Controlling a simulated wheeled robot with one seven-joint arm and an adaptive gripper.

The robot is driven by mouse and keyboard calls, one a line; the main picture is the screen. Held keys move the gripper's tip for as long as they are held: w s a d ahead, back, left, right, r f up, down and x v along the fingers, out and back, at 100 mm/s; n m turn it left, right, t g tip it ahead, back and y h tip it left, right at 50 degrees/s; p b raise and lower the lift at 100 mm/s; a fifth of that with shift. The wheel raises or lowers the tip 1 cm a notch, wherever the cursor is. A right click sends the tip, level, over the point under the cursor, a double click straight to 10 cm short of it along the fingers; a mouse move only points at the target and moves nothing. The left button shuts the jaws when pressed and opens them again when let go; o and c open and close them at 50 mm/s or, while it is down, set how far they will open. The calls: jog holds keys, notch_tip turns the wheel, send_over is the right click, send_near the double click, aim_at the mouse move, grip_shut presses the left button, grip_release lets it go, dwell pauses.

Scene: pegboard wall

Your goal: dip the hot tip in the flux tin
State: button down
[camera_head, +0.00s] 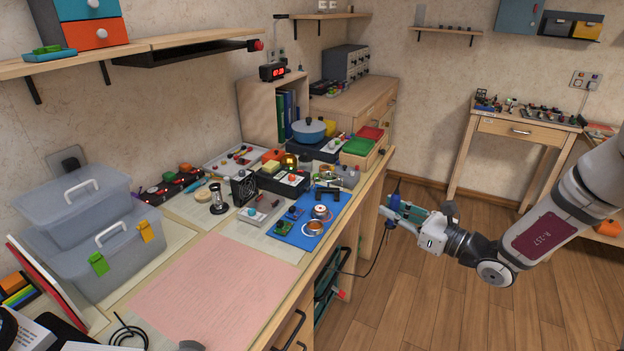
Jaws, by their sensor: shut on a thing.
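My gripper (391,212) is shut on the blue-handled soldering iron (395,194), off the right edge of the workbench and above the floor. The iron's blue handle stands up from the fingers, and a dark cord hangs below toward the bench front. Its tip cannot be made out. On the blue mat (296,235) are two small round items: an open tin with a copper-coloured rim (313,228), and a white and reddish round item (320,212) just behind it. I cannot tell for certain which is the flux tin. My gripper is right of both, clear of them.
Green circuit boards (285,228) lie on the mat's left. A helping-hand stand (328,192) is at its back. A pink mat (215,290) is bare in front.

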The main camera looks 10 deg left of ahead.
jog(key=w+a+r, duration=0.1)
jog(key=w+a, duration=0.3)
jog(key=a, duration=0.6)
jog(key=w+a+r, duration=0.2)
jog(key=w+a, duration=0.2)
jog(key=a, duration=0.5)
jog(key=shift+a+f+b, duration=0.15)
jog(key=shift+f+b, duration=1.4)
jog(key=shift+f, duration=1)
jog(key=shift+f, duration=0.55)
dwell(0.4)
jog(key=shift+r+p, duration=1.55)
jog(key=shift+r, duration=0.95)
